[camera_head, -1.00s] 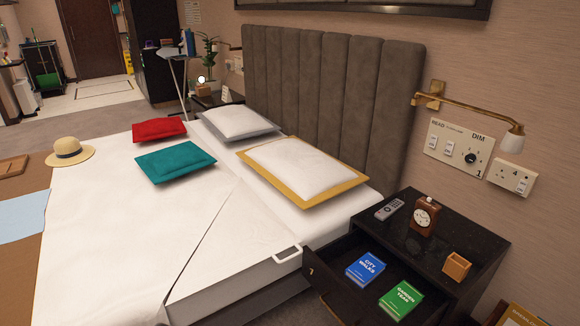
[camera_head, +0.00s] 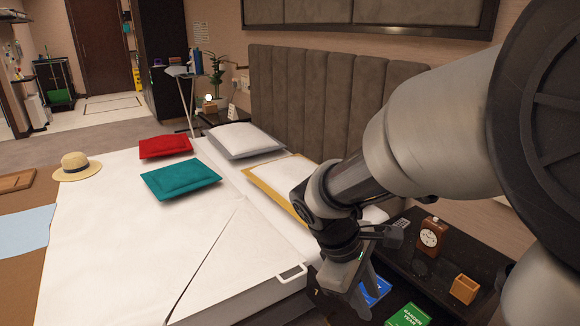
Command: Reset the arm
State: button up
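My arm enters from the right in the head view, large and close to the camera. My gripper (camera_head: 362,300) points down over the open drawer (camera_head: 316,312) of the bedside table. It hides part of the drawer and most of the blue book (camera_head: 377,291). The view does not show clearly whether its fingers are apart or together, and no held thing is visible.
A green book (camera_head: 408,315) lies in the drawer. The white bed (camera_head: 130,240) lies left of my arm.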

jog(key=s+r+m+t+y, duration=0.5)
jog(key=s+r+m, duration=0.3)
jog(key=r+m, duration=0.35)
notch_tip(320, 180, up, 25)
jog(key=p, duration=2.4)
jog(key=shift+s+a+p, duration=0.15)
jog(key=shift+s+p, duration=0.1)
jog(key=shift+p, duration=0.15)
